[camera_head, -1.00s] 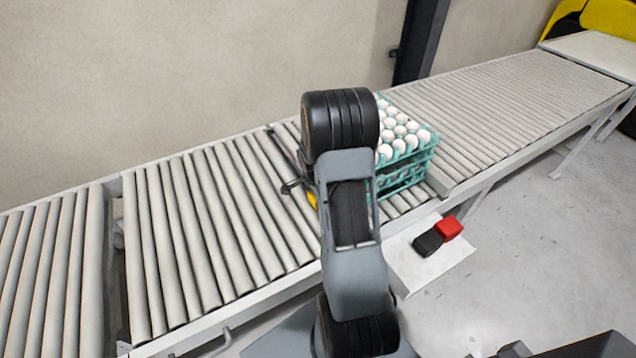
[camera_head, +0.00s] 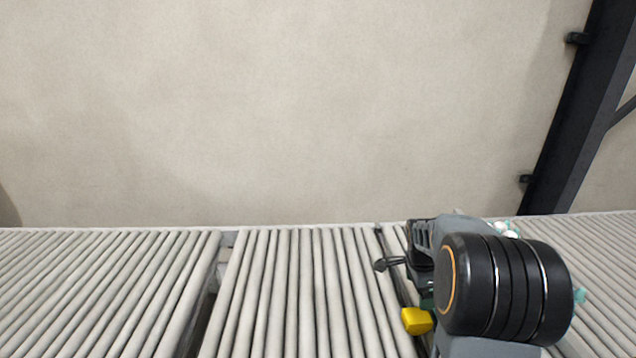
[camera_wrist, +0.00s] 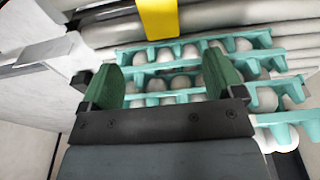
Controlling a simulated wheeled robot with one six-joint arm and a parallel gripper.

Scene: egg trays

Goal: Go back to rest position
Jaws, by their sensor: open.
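My gripper (camera_wrist: 165,80) shows in the wrist view with its two green fingers spread apart. Nothing is held between them. Stacked teal egg trays (camera_wrist: 158,58) with white eggs stand beyond and around the fingers in that view; I cannot tell whether the fingers touch them. In the head view my arm covers most of the stack, and only a few white eggs (camera_head: 508,231) and a teal tray corner (camera_head: 580,295) show at its right side. The gripper itself is mostly hidden behind my arm there.
A roller conveyor (camera_head: 300,290) runs across the head view, with a gap between sections left of centre. A yellow part (camera_head: 417,320) sits by the conveyor, left of my arm; a yellow piece (camera_wrist: 158,18) shows in the wrist view. A dark post (camera_head: 575,110) stands right, before the wall.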

